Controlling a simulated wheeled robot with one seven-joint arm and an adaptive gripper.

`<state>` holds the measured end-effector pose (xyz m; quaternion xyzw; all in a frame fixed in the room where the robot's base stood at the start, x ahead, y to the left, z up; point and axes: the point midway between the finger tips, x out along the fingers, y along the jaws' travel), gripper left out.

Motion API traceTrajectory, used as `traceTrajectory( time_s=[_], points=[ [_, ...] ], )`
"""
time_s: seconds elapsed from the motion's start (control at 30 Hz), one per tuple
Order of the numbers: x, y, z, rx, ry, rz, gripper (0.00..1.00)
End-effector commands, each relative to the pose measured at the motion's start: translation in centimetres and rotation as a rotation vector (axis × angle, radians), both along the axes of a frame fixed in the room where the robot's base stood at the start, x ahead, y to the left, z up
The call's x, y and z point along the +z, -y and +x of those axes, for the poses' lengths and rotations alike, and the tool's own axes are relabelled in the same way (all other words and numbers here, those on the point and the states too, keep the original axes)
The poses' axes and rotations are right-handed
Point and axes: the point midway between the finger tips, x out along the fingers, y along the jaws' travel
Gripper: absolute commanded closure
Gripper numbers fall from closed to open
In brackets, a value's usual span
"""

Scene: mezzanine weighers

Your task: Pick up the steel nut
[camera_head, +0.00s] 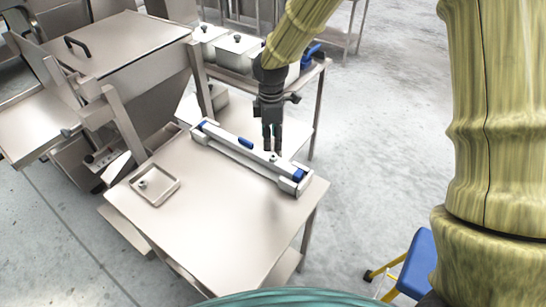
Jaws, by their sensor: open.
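My gripper (272,148) points straight down over the right part of a long silver bar-shaped device (240,153) with blue end pieces. Its fingers are open and look narrowly spaced. A small grey piece (273,157), perhaps the steel nut, shows right under the fingertips at the bar; I cannot tell whether they touch it. Another small metal piece (143,185) sits in a shallow square steel tray (166,196) at the table's left; it is too small to tell if it is a nut.
The steel table (215,228) is bare in front of the bar. A blue piece (246,143) sits on the bar's middle. Behind stands a shelf rack with lidded steel pans (238,47). A large steel machine (125,50) is at left. A blue-topped step stool (418,262) stands lower right.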

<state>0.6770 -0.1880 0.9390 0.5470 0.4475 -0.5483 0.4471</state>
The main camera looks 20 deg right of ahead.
Motion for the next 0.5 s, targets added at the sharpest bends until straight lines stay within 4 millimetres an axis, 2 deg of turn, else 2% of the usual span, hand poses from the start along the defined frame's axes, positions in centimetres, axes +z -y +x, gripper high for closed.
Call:
traceTrajectory(
  time_s=[0.1, 0.37, 0.5],
  points=[
    [-1.1, 0.1, -0.1, 0.000, -0.001, -0.001, 0.53],
    [-2.3, 0.3, -0.2, -0.002, -0.002, -0.001, 0.53],
    [-3.8, 0.4, -0.5, -0.004, -0.003, -0.001, 0.53]
  ],
)
